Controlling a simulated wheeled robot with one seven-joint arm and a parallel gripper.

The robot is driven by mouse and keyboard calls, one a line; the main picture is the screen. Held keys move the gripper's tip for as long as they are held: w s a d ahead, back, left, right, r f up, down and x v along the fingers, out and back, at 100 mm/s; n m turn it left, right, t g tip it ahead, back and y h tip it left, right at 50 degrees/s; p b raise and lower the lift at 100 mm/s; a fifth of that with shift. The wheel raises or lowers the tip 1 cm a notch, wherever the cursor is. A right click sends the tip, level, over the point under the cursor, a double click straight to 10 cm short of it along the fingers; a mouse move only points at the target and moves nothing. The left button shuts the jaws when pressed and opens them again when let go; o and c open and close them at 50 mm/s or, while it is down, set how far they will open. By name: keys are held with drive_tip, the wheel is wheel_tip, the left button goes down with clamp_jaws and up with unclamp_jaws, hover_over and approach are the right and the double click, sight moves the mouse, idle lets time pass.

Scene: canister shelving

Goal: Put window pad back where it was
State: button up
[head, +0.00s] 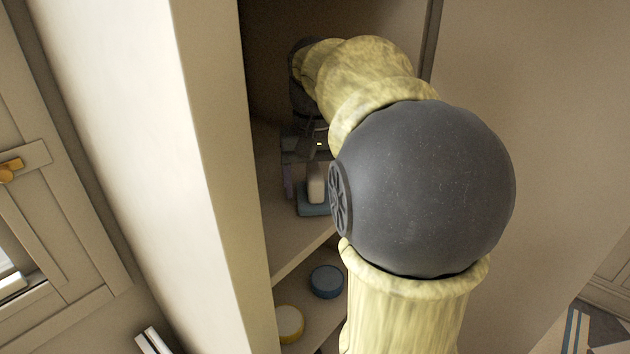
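A pad with a pale upright handle (317,183) and a flat blue base (313,207), which looks like the window pad, stands on the upper visible shelf (293,236) inside the cabinet. My gripper (306,180) points down right at the pad. Its left finger hangs to the left of the handle with a visible gap between them. The other finger is not clearly seen, and my arm covers the area to the right of the pad. The gripper looks open. The pad's base appears to rest on the shelf.
A lower shelf holds a round blue canister (326,281) and a round yellow-rimmed canister (289,323). The cabinet's left wall (215,150) stands close beside my arm, and a pale panel (560,130) is on the right. My arm hides much of the interior.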

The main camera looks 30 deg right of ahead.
sight(315, 171)
drive_tip(key=shift+o, duration=0.2)
drive_tip(key=shift+r, duration=0.1)
wheel_tip(315, 171, up, 7)
drive_tip(key=shift+r+p, duration=0.2)
drive_tip(key=shift+p, duration=0.25)
idle(0.7)
